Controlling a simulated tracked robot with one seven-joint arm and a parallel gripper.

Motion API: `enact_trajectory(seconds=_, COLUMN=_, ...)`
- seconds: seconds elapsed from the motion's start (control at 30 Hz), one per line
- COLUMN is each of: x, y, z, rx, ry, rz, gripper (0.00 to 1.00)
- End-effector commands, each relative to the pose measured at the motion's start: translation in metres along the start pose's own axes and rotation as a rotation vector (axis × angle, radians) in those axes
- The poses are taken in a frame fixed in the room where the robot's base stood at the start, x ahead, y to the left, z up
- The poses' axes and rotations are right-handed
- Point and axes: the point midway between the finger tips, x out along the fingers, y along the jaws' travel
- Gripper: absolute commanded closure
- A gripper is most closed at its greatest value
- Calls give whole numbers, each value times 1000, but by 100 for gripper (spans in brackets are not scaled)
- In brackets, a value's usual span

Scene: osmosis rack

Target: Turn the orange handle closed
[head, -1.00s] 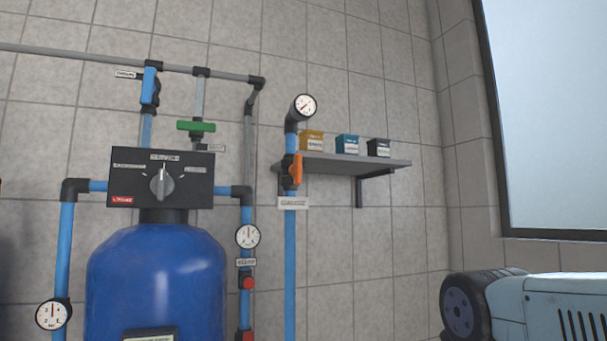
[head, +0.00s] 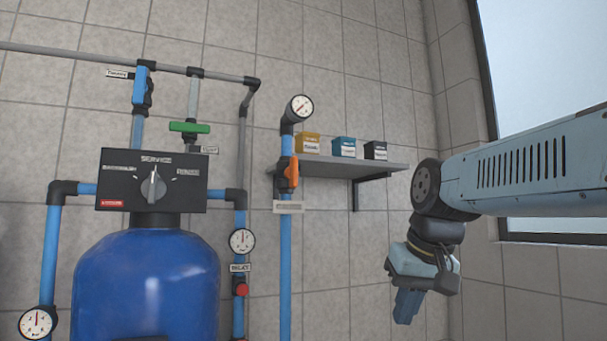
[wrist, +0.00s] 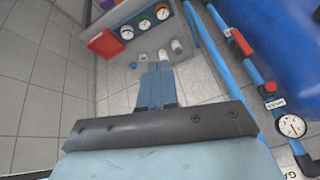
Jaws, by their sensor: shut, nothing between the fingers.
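The orange handle (head: 292,173) is on a valve on the vertical blue pipe (head: 286,250) in the head view. It stands roughly upright, in line with the pipe, below a round gauge (head: 301,107). My gripper (head: 405,308) is at the right in the head view, pointing down, apart from the handle and lower than it. The fingers are together and hold nothing. They also show in the wrist view (wrist: 156,82). The orange handle is not in the wrist view.
A grey shelf (head: 340,166) with three small boxes is right of the handle. A blue tank (head: 145,285) with a black control head (head: 185,195) stands left. A green handle (head: 190,128) is on another pipe. The wrist view shows a gauge panel (wrist: 150,40).

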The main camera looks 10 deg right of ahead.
Motion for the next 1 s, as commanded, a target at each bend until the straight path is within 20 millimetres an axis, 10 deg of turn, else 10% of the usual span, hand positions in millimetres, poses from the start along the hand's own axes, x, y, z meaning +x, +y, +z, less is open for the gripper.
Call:
enact_trajectory(seconds=0.5, x=-135, y=-57, z=-200, rx=-46, ry=-59, rz=-278, gripper=100)
enact_trajectory(seconds=1.0, x=-205, y=-85, z=-288, rx=-263, ry=-104, rz=-458, gripper=100)
